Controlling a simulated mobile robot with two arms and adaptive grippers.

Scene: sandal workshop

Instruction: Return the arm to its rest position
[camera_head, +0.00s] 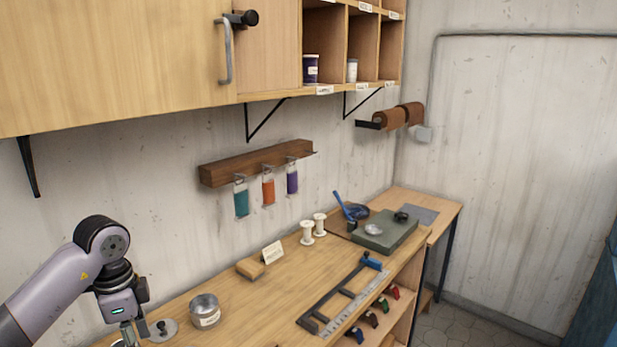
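My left arm comes in from the lower left of the head view. Its wrist bends down over the near left end of the wooden workbench (240,306). The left gripper (127,335) points down at the bottom edge, and its fingertips are cut off by the frame. I cannot tell whether it is open or shut, or whether it holds anything. A round grey metal disc with a dark knob (163,331) lies right beside it. An open metal tin (204,311) with a label stands farther right. My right gripper is not in view.
A wooden cabinet (110,60) with cubbies hangs above the bench. A wall rail (255,163) holds three coloured tags. On the bench are a card on a wooden block (251,268), two white spools (306,233), a dark frame tool (340,297) and a grey-green slab (387,237).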

